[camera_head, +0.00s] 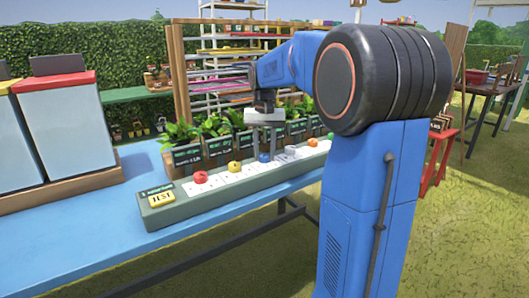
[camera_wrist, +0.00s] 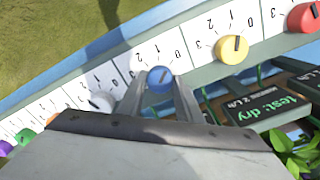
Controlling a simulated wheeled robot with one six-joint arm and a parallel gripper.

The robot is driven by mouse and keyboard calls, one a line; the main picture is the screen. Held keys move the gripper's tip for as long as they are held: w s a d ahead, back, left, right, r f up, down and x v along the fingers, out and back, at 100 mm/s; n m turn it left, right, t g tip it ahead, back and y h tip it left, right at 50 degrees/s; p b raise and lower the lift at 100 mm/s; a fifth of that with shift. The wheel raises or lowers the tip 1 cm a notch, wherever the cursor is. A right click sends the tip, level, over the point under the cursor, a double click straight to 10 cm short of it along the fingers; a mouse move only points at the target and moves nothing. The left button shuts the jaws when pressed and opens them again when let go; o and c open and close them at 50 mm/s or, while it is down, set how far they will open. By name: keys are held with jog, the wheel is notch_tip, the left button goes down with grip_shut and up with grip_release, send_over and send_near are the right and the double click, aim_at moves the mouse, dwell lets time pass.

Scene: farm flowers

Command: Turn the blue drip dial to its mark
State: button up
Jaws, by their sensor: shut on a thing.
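The blue drip dial (camera_wrist: 159,79) is a round knob on a white numbered scale plate, with a short dark pointer line on its top. My gripper (camera_wrist: 161,92) is shut on it, with one finger on each side of the knob. In the head view my gripper (camera_head: 264,146) reaches down over the panel, and the blue dial (camera_head: 264,157) shows just below it. The fingers and the small picture leave the mark for this dial and its exact setting unclear.
The grey panel (camera_head: 158,217) on the blue table (camera_head: 90,240) carries a red dial (camera_head: 201,177), a yellow dial (camera_head: 234,166), a white dial (camera_wrist: 102,101) and others. A yellow TEST button (camera_head: 162,198) is at its left end. Potted plants (camera_head: 181,134) with dark signs stand close behind.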

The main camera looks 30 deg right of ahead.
aim_at(264, 155)
jog(key=shift+m, duration=1.1)
jog(key=o, duration=1)
jog(key=shift+o, duration=0.2)
jog(key=shift+r, duration=0.15)
notch_tip(264, 155, up, 17)
